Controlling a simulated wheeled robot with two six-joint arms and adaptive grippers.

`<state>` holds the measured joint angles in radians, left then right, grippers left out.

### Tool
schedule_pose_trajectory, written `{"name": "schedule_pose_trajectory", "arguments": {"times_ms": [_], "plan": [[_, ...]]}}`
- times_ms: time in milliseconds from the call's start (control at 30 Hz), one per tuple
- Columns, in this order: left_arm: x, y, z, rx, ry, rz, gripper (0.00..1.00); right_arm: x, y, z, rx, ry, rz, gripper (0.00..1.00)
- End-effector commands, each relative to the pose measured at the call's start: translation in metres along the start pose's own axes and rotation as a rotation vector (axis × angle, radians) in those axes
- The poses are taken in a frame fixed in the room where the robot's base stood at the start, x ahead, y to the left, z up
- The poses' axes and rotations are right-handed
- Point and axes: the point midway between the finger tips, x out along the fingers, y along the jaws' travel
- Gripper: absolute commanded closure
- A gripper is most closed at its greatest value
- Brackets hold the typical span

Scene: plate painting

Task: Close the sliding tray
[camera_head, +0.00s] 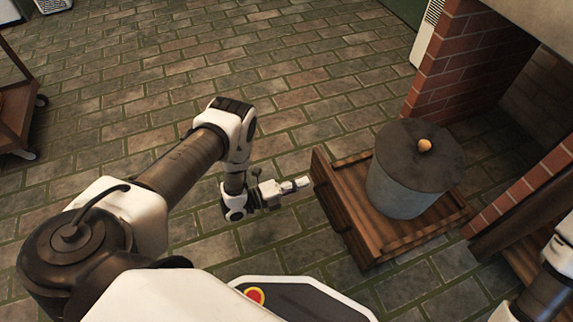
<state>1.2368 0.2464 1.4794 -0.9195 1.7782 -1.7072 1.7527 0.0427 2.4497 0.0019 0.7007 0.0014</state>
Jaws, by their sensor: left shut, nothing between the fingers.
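The sliding tray (392,246) is a brown wooden tray with a raised front panel, at the right of the head view. It sticks out in front of the brick structure. A grey round pot with a dark lid (405,175) and a small orange-brown knob stands on it. My left gripper (302,183) is shut and empty, pointing right, just left of the tray's front panel (333,196). I cannot tell whether the fingertips touch the panel. Part of my right arm shows at the lower right edge, but its gripper is out of view.
A red brick wall (462,55) stands behind the tray, with another brick part (535,185) to its right and a dark opening between them. The paved floor (290,75) is clear left of the tray. A brown wheeled cart (15,115) stands at the far left.

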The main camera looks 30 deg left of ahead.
Motion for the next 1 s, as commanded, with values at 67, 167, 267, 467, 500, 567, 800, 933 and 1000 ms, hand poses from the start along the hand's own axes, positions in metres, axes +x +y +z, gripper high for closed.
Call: {"name": "schedule_pose_trajectory", "arguments": {"times_ms": [67,167,267,467,500,567,800,933,1000], "plan": [[0.018,0.005,-0.001,0.001,0.003,-0.003,1.00,0.015,0.000,-0.001,0.002,0.002,0.000,0.46],[0.037,0.005,-0.001,0.000,0.003,-0.003,1.00,0.026,0.001,-0.001,0.005,0.003,0.000,0.46],[0.050,0.004,0.000,0.000,0.001,-0.001,1.00,0.033,0.001,-0.002,0.007,0.005,0.001,0.46],[0.058,0.000,0.000,-0.001,0.000,0.000,1.00,0.034,0.001,-0.002,0.008,0.006,0.001,0.46],[0.058,-0.001,0.000,-0.001,-0.001,0.000,1.00,0.034,0.001,-0.002,0.008,0.006,0.001,0.46],[0.058,-0.001,0.000,-0.001,-0.001,0.000,1.00,0.033,0.001,-0.002,0.008,0.006,0.001,0.46],[0.058,-0.001,0.000,-0.001,0.000,0.000,1.00,0.033,0.001,-0.002,0.008,0.005,0.001,0.46],[0.061,-0.001,0.000,-0.001,0.000,0.001,1.00,0.032,0.001,-0.002,0.008,0.005,0.001,0.46],[0.063,-0.001,0.000,-0.002,0.000,0.001,1.00,0.031,0.001,-0.002,0.007,0.005,0.001,0.46]]}}
